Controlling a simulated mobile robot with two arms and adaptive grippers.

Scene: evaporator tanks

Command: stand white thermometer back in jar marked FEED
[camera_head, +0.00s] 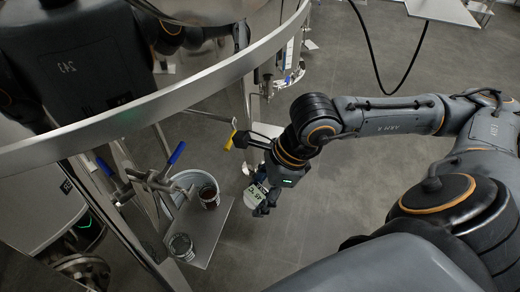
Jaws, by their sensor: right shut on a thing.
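My right gripper (264,205) is low in the middle of the view, shut on a white thing with a small display, which looks like the white thermometer (256,192). The fingers hide part of it. A jar with dark red contents (209,199) stands on a small metal shelf (208,233), to the left of the gripper and apart from it. A second jar (181,247) stands on the shelf nearer the camera. I cannot read a label on either jar, so I cannot tell which is marked FEED. My left gripper is not in view.
A light round vessel (187,179) is behind the red jar. Metal pipework with blue valve handles (176,153) is left of the shelf. A yellow handle (229,140) is just above and left of the gripper. A curved steel rail (190,91) crosses above. Floor to the right is clear.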

